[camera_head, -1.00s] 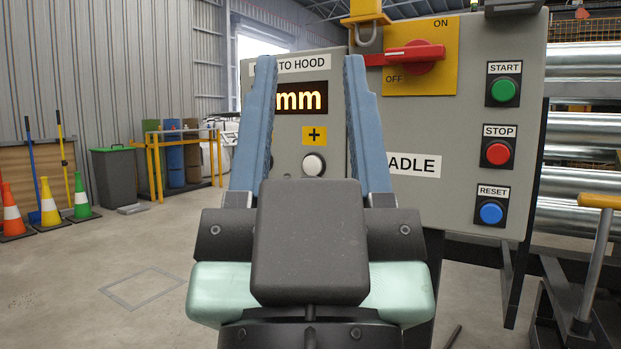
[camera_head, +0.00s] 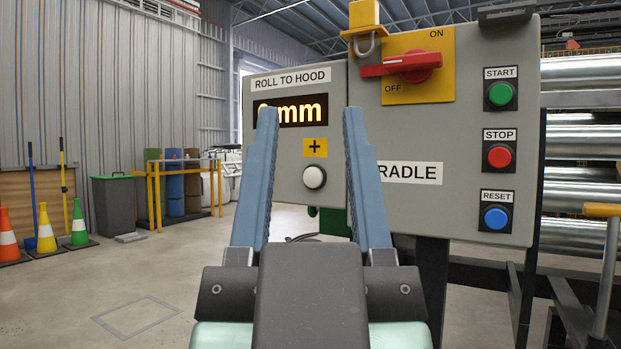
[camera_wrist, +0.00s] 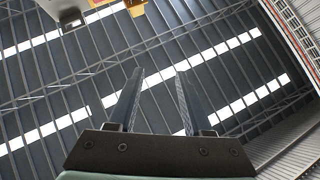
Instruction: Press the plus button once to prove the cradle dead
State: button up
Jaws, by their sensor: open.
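The plus button (camera_head: 314,177) is a round white button under a yellow plus label (camera_head: 315,148) on the grey "ROLL TO HOOD" panel (camera_head: 285,185). Its display (camera_head: 300,110) is lit and reads "mm", with the digit before it partly hidden by my left finger. My gripper (camera_head: 309,115) is open and empty, its blue fingers pointing up. In the head view the button shows between the fingers; I cannot tell the gap in depth. The wrist view shows my open fingers (camera_wrist: 158,75) against the roof. The red rotary switch (camera_head: 415,64) has a padlock (camera_head: 366,42) beside it and its handle lies level toward OFF.
The cradle panel (camera_head: 465,120) on the right carries a green START (camera_head: 501,94), a red STOP (camera_head: 499,155) and a blue RESET button (camera_head: 495,217). Cones (camera_head: 46,230), a bin (camera_head: 117,205) and yellow rails (camera_head: 155,185) stand at the left.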

grip_shut()
dwell(1.5)
